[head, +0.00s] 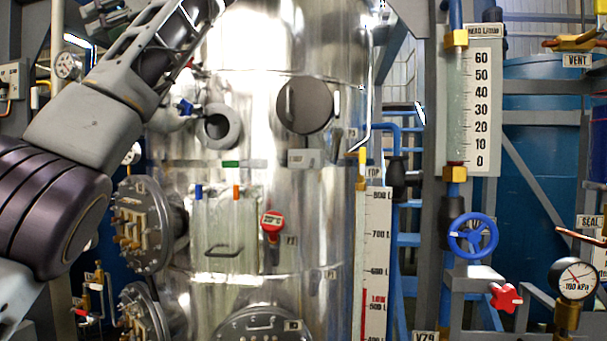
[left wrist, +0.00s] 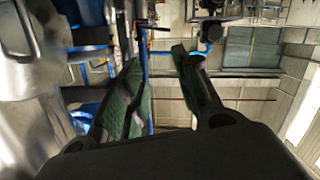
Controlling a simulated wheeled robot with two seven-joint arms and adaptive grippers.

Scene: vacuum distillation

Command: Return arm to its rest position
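My left arm comes in from the left in the head view and slants up to the top edge, in front of the steel vessel (head: 320,215). Its far end is cut off at the top of that view. In the left wrist view my left gripper (left wrist: 158,58) has its two dark, green-padded fingers apart. Nothing shows between them except the distant room. My right arm and right gripper are not in view.
A flanged port (head: 145,225) and a red-handled valve (head: 272,222) are on the vessel. To the right stand a level scale (head: 376,255), a sight-glass gauge (head: 483,105), a blue handwheel (head: 472,237) and a pressure gauge (head: 574,279).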

